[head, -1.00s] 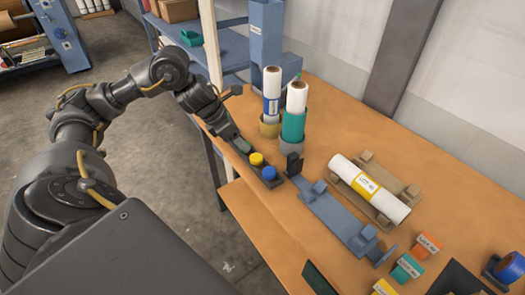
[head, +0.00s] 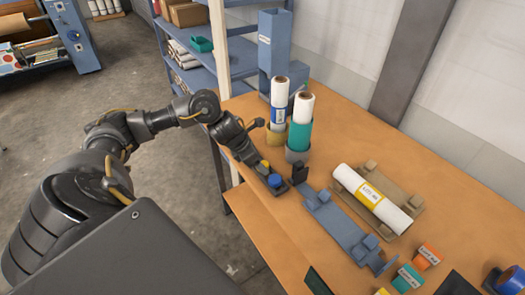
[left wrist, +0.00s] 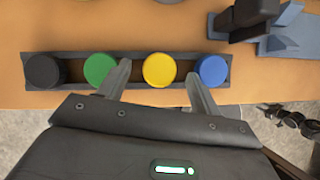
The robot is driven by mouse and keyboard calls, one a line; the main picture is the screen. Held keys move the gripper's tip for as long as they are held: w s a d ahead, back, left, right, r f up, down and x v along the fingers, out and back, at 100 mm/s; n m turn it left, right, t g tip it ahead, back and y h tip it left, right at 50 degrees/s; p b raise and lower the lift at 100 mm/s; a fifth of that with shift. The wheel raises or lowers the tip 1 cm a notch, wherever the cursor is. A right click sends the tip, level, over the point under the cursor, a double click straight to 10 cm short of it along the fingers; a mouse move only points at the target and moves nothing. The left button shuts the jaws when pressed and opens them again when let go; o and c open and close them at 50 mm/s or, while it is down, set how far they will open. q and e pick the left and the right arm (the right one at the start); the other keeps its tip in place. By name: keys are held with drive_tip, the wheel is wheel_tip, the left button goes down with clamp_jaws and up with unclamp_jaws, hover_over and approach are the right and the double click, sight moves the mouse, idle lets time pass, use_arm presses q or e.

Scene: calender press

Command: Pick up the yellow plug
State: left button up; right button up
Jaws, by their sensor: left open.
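The yellow plug (left wrist: 159,69) sits in a dark rack (left wrist: 128,59) between a green plug (left wrist: 100,68) and a blue plug (left wrist: 212,70). A black plug (left wrist: 42,70) is at the rack's left end in the left wrist view. My left gripper (left wrist: 152,78) is open, with one finger on each side of the yellow plug; I cannot tell if they touch it. In the head view the yellow plug (head: 265,164) is partly hidden by my left gripper (head: 259,170), and the blue plug (head: 275,181) shows beside it. My right gripper is not in view.
A blue-grey cradle (head: 338,226) stands on the table right of the rack. Beyond it, a white roll (head: 372,198) lies on a tan stand (head: 412,194). Two upright rolls (head: 301,121) in cups stand behind the rack. The rack lies near the table's edge.

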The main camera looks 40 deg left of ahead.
use_arm(q)
drive_tip(key=shift+w+d+f, duration=0.15)
drive_tip(key=shift+w+f, duration=0.2)
drive_tip(key=shift+f, duration=0.25)
drive_tip(key=c, duration=1)
drive_tip(key=shift+r+b, duration=0.6)
drive_tip(key=shift+r, duration=4.45)
